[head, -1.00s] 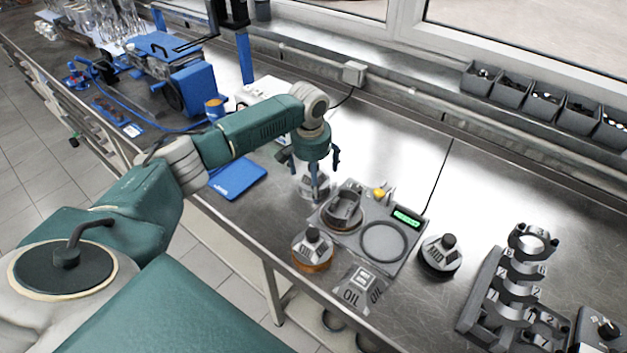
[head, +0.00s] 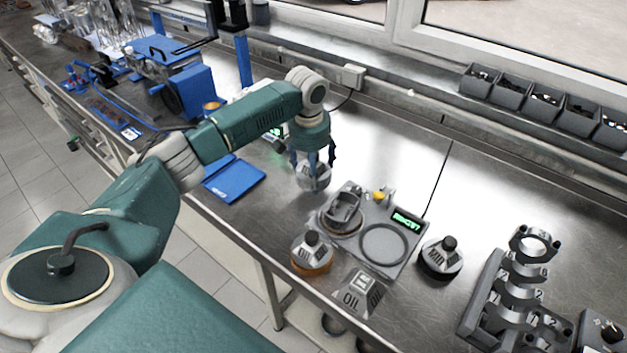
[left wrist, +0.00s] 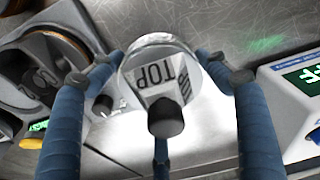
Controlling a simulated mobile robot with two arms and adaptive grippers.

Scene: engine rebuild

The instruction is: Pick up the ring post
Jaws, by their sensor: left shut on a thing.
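The ring post (left wrist: 163,82) is a pale, wedge-sided piece with a black knob and the word TOP on it. In the head view it shows as a grey shape (head: 314,181) under my left gripper (head: 313,160). The blue fingers of my left gripper (left wrist: 170,95) are shut around it. Fingers and wrist hide part of it in the head view, and I cannot tell whether its base is clear of the bench. My right gripper is not in view.
Right of it is a grey tray (head: 403,268) with a round holder, a ring recess and a green display (head: 407,219). Posts marked OIL (head: 311,252) and MID (head: 440,257) stand beside the tray. A blue case (head: 234,180) lies left. Bearing caps (head: 515,290) stand right.

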